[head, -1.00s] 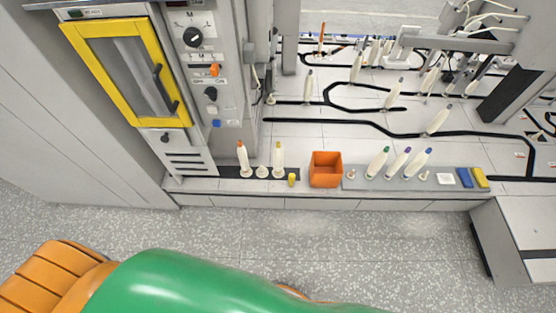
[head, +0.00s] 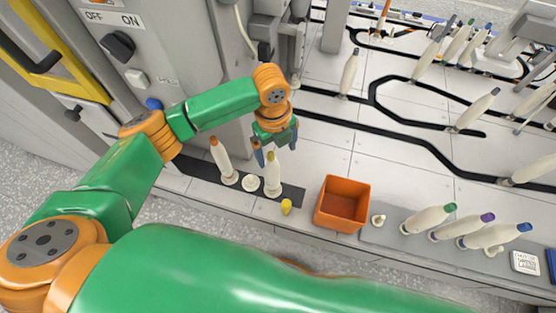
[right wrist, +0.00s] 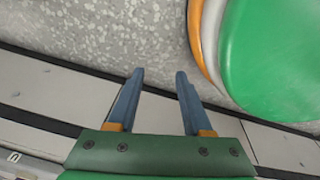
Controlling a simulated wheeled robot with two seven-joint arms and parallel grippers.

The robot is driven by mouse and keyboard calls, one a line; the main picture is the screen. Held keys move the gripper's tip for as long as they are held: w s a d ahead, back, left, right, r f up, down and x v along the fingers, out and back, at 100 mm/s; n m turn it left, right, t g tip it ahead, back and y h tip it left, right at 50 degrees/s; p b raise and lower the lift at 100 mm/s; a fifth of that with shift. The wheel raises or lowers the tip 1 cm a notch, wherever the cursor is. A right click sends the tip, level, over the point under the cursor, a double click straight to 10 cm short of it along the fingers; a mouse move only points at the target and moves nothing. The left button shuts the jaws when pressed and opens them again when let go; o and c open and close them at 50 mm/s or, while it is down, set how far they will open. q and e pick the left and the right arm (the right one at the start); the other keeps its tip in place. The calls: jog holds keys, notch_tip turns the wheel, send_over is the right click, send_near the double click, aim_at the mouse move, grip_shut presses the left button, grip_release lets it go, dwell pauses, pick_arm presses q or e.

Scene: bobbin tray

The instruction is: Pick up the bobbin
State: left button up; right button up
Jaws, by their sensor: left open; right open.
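A white bobbin with a yellow tip (head: 272,178) stands upright on the dark strip at the front of the bench. A white bobbin with an orange tip (head: 222,160) stands to its left, and a small empty white holder (head: 250,183) is between them. More bobbins, with green (head: 430,219), purple (head: 462,227) and blue (head: 494,236) tips, lean on a grey plate at the right. My right gripper (right wrist: 160,76) is open and empty in the right wrist view.
An orange bin (head: 342,206) stands right of the yellow-tipped bobbin, with a small yellow piece (head: 286,206) between them. A grey machine cabinet with knobs (head: 118,46) rises at the left. Further bobbins (head: 348,74) stand at the back. Tile in the middle is partly clear.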

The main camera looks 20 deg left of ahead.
aim_at(271, 162)
pick_arm(q)
jog(key=shift+a+m, duration=0.25)
jog(key=shift+m, duration=0.05)
jog(key=shift+a+f, duration=0.1)
jog(key=shift+f, duration=0.1)
jog(key=f+b, duration=0.1)
jog(key=f, duration=0.1)
jog(key=shift+s+a+f+b, duration=0.1)
jog(key=shift+a+f+b, duration=0.2)
jog(key=shift+f+b, duration=0.1)
jog(key=f+b, duration=0.1)
jog(key=f, duration=0.2)
jog(key=shift+a+f, duration=0.2)
pick_arm(e)
jog(key=w+f, duration=0.1)
jog(key=w+a+f, duration=0.1)
jog(key=shift+w+f, duration=0.15)
jog(key=shift+w, duration=0.2)
pick_arm(q)
jog(key=shift+r, duration=0.1)
grip_shut()
